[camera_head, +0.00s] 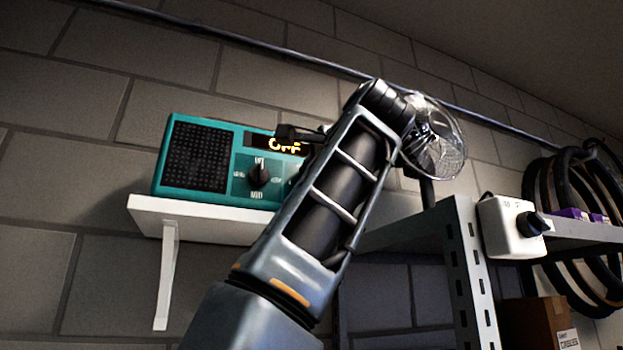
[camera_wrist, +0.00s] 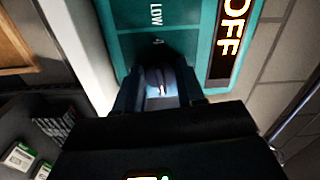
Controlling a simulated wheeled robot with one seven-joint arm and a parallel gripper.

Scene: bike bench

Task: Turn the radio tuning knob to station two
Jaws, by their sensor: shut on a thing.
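The teal radio (camera_head: 243,142) stands on a small white wall shelf (camera_head: 150,208). Its amber display (camera_head: 284,144) reads OFF, and OFF also shows large in the wrist view (camera_wrist: 232,28). A black knob (camera_head: 258,175) with white labels around it, MID below, is uncovered in the head view. My gripper (camera_wrist: 160,88) is at the radio's front, shut on a dark knob (camera_wrist: 153,76) beside a LOW label. In the head view my arm hides the gripper and the radio's right part. The held knob's pointer and setting cannot be read.
A fan (camera_head: 434,138) is just right of my arm. A metal rack (camera_head: 468,270) stands at the right with a white box with a black knob (camera_head: 512,228). Tyres (camera_head: 545,190) hang farther right, above a cardboard box (camera_head: 540,322).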

